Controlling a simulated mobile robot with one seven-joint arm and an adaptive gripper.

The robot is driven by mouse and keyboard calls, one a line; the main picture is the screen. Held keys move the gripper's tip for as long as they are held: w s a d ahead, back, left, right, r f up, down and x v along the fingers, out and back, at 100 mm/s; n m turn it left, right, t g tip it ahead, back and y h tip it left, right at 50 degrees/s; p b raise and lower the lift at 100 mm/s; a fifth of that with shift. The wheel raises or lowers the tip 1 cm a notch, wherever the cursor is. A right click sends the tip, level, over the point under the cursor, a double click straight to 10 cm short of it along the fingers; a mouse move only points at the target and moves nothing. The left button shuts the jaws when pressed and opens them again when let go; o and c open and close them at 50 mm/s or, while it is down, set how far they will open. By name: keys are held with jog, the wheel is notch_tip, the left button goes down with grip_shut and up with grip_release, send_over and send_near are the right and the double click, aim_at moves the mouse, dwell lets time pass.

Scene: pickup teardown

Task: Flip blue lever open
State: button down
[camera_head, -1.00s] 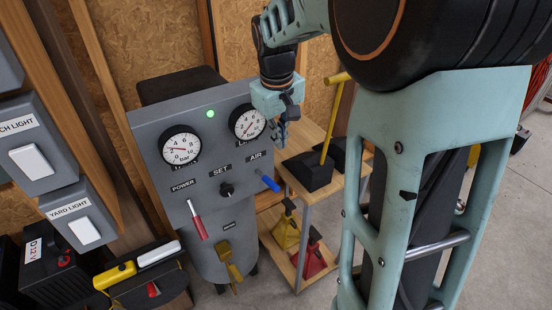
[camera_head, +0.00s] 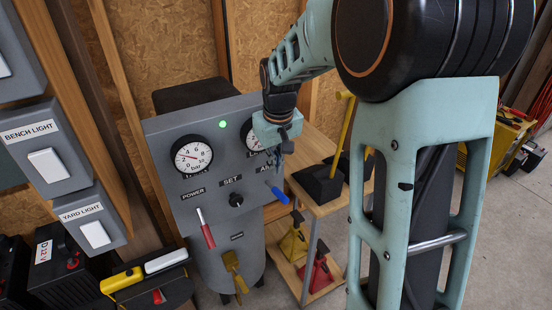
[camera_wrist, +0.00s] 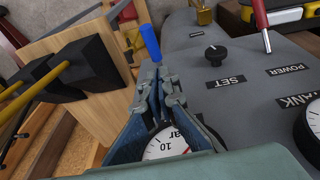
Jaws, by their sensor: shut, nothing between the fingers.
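The blue lever (camera_head: 277,193) sticks out from the right edge of the grey compressor panel (camera_head: 160,140), under the AIR label, its handle pointing down and to the right. In the wrist view the blue lever (camera_wrist: 150,42) shows just beyond the fingertips. My gripper (camera_head: 279,172) is shut and empty in front of the panel's right side, close above the lever. It also fills the lower middle of the wrist view (camera_wrist: 160,75). I cannot tell whether the fingertips touch the lever. My gripper partly hides the AIR label and the right gauge.
A red lever (camera_head: 206,230) and a black SET knob (camera_head: 236,200) are on the same panel. A wooden shelf stand (camera_head: 325,208) with black blocks and a yellow-handled tool (camera_head: 344,130) stands close right of the lever. A yellow valve (camera_head: 233,268) hangs below.

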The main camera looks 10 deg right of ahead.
send_over(278, 193)
jog(key=f, duration=0.6)
jog(key=shift+s+a+f, duration=0.2)
jog(key=shift+a+f, duration=0.05)
jog(key=shift+f, duration=0.05)
jog(key=shift+s+d+f, duration=0.1)
jog(key=shift+d+f, duration=0.15)
jog(key=shift+f, duration=0.6)
jog(key=shift+f+b, duration=0.2)
jog(key=shift+b, duration=0.2)
